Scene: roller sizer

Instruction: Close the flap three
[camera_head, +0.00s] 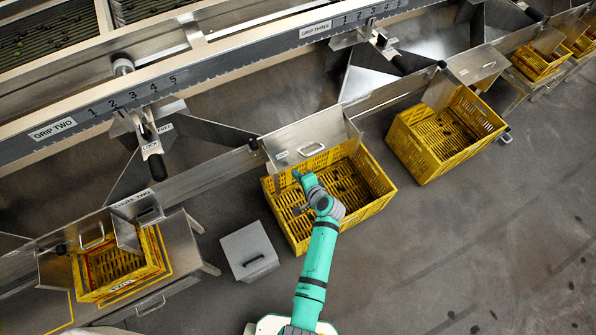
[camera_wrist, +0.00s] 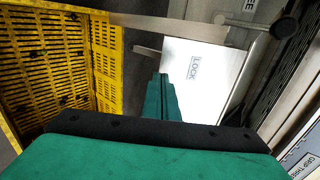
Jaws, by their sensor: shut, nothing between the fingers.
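A plain metal flap (camera_head: 308,142) with a small label and a handle stands at the chute edge, sloping out over the middle yellow crate (camera_head: 382,206). I take it for flap three, though its label is too small to read. In the wrist view my gripper (camera_wrist: 163,82) is shut and empty, pointing toward a pale metal panel (camera_wrist: 212,72) marked LOCK. Whether the fingertips touch the metal cannot be told. The yellow crate (camera_wrist: 105,60) stands to the left in the wrist view.
A grey box with a black handle (camera_head: 248,250) stands on the floor left of the middle crate. Another yellow crate (camera_head: 121,285) is at the lower left under chute two, and another (camera_head: 408,155) stands right. A long metal rail (camera_head: 215,77) runs behind.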

